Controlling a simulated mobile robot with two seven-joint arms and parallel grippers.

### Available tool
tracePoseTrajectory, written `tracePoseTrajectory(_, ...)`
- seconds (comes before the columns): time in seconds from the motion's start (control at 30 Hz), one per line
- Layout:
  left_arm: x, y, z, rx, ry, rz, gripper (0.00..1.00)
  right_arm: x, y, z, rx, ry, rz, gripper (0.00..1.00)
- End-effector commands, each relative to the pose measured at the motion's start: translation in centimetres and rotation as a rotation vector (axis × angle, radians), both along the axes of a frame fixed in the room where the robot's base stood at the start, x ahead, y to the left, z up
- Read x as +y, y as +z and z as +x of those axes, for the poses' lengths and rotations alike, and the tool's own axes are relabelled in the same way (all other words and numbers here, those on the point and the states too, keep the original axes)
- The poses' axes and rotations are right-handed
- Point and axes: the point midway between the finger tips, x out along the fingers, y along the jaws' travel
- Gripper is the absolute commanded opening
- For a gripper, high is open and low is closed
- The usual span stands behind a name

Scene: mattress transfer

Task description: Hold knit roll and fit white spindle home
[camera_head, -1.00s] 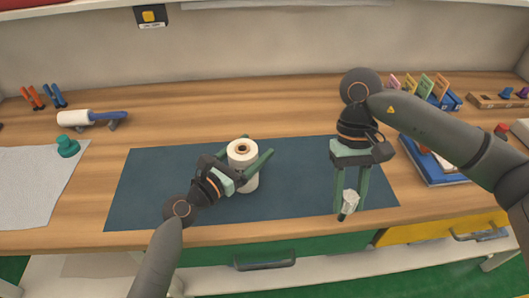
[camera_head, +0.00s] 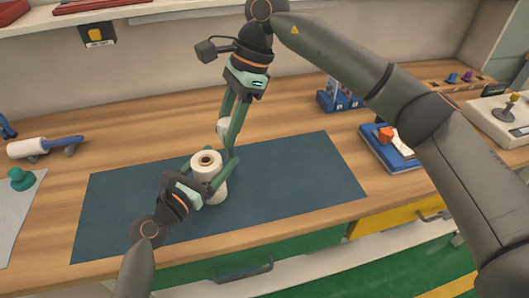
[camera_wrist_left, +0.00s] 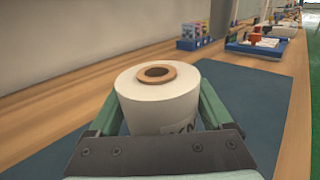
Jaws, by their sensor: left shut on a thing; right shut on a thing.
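The knit roll (camera_head: 207,166) is a cream cylinder with a brown-ringed core hole in its top, standing upright on the dark blue mat (camera_head: 290,180). My left gripper (camera_head: 212,178) is shut around its sides; the left wrist view shows the roll (camera_wrist_left: 158,105) between both fingers (camera_wrist_left: 160,115), its hole empty. My right gripper (camera_head: 228,138) points down and is shut on the small white spindle (camera_head: 222,127). In the head view the spindle appears just above and slightly right of the roll's top, apart from the hole. Its lower end is partly hidden by the fingers.
A white roller with a blue handle (camera_head: 45,147) and a teal knob-shaped piece (camera_head: 20,179) lie at the left. A blue tray (camera_head: 392,150) and a blue rack (camera_head: 337,97) stand at the right. The mat's right half is clear.

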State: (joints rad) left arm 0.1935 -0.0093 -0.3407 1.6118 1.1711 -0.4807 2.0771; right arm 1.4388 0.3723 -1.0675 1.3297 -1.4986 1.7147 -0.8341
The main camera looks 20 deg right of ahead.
Motion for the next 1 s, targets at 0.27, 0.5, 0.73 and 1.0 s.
tracePoseTrajectory(0.27,0.0,0.0,0.0,0.001,0.0,0.001,0.35,4.2,4.2,1.9,-0.003,-0.354,0.0,0.0)
tracePoseTrajectory(0.5,0.0,-0.1,0.0,0.001,0.0,0.001,0.35,5.2,5.2,2.4,0.002,-0.457,0.0,0.0)
tracePoseTrajectory(0.73,0.0,-0.1,0.0,0.001,0.0,0.001,0.35,5.2,5.2,2.4,0.002,-0.459,0.0,0.0)
tracePoseTrajectory(1.0,0.0,-0.1,0.0,0.001,0.0,0.001,0.35,5.1,4.4,2.4,0.004,-0.458,0.001,0.0)
